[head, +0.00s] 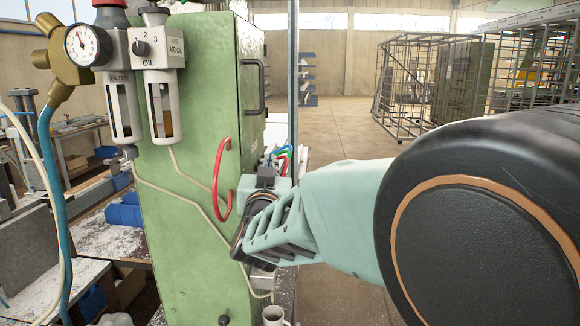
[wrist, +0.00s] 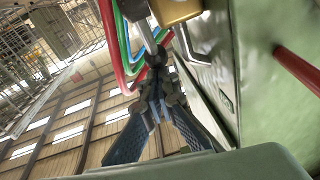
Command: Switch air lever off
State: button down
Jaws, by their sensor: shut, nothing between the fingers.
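I cannot pick out the air lever with certainty. A red curved piece (head: 220,180) stands out from the side of the green cabinet (head: 185,235) in the head view. A red bar, perhaps the same piece, shows at the right of the wrist view (wrist: 298,68). My gripper (wrist: 155,62) is shut and empty, its fingertips close to green and red hoses (wrist: 123,45) and below a brass-coloured block (wrist: 175,10). I cannot tell whether it touches them. In the head view my wrist is beside the cabinet's right edge, and the fingertips are hard to make out.
The pressure gauge (head: 88,45) and the filter and oiler bowls (head: 140,95) are at the cabinet's upper left. A black handle (head: 256,88) is on its right face. A cup (head: 274,316) stands at the bottom. Open floor (head: 335,125) lies behind, with wire cages (head: 405,85).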

jog(key=shift+w, duration=0.4)
jog(key=shift+w+f+g, duration=0.15)
jog(key=shift+w+g, duration=0.2)
jog(key=shift+g, duration=0.15)
jog(key=shift+w+f+g, duration=0.15)
jog(key=shift+f+g, duration=0.1)
jog(key=shift+g, duration=0.05)
jog(key=shift+w+f, duration=0.45)
jog(key=shift+w, duration=0.05)
jog(key=shift+s, duration=0.1)
jog(key=s, duration=0.7)
jog(key=shift+s+d, duration=0.2)
jog(key=shift+d, duration=0.05)
jog(key=shift+w+d+r, duration=0.1)
